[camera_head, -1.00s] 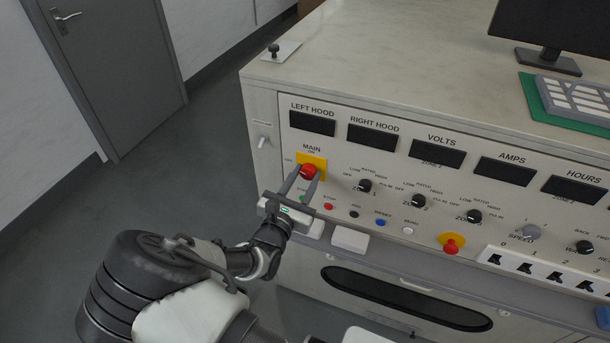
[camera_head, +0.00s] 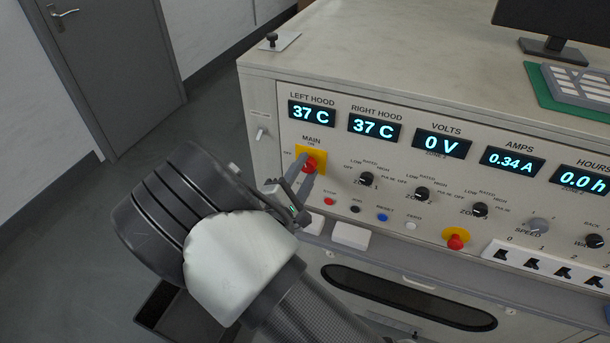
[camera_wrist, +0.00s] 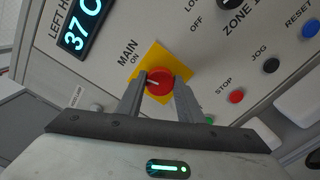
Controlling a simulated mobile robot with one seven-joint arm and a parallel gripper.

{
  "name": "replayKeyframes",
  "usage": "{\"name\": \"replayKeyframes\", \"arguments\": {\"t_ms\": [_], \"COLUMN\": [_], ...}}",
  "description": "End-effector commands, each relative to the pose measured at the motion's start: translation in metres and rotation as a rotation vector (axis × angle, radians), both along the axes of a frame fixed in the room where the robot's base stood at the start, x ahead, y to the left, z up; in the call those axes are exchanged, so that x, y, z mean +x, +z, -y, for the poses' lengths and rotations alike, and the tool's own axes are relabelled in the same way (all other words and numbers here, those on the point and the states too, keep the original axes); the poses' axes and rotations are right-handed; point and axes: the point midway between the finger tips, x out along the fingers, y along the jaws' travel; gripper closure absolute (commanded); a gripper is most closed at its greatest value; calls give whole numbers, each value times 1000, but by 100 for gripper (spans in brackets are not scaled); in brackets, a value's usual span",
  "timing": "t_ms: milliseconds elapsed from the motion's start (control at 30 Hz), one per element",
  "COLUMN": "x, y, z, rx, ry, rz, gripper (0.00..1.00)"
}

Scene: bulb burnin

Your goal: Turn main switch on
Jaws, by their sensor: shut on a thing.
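The main switch is a red knob (camera_head: 309,166) on a yellow plate (camera_head: 318,156), under the MAIN label at the left of the panel. In the wrist view the red knob (camera_wrist: 159,82) sits between my two fingers, with its white mark pointing left and slightly up in the picture. My gripper (camera_head: 295,183) is shut on the knob; it also shows in the wrist view (camera_wrist: 160,92). The displays are lit: left hood (camera_head: 312,111) 37 C, right hood (camera_head: 374,127) 37 C, volts (camera_head: 442,144) 0 V, amps (camera_head: 511,161) 0.34 A, hours (camera_head: 583,181) 0.0 h.
Zone knobs (camera_head: 366,179) stand right of the switch. A red stop button (camera_head: 330,202) and a blue reset button (camera_head: 382,217) lie below. A red emergency knob (camera_head: 456,238) is further right. A small toggle (camera_head: 261,134) is on the left.

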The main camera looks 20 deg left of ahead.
Motion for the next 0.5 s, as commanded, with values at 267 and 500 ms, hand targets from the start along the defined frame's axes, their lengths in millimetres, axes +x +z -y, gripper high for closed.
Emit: {"name": "replayKeyframes", "arguments": {"t_ms": [267,500], "x": [1,1], "y": [-2,0], "z": [0,0], "rx": [188,275], "ry": [0,1], "rz": [-8,-12], "gripper": [89,89]}}
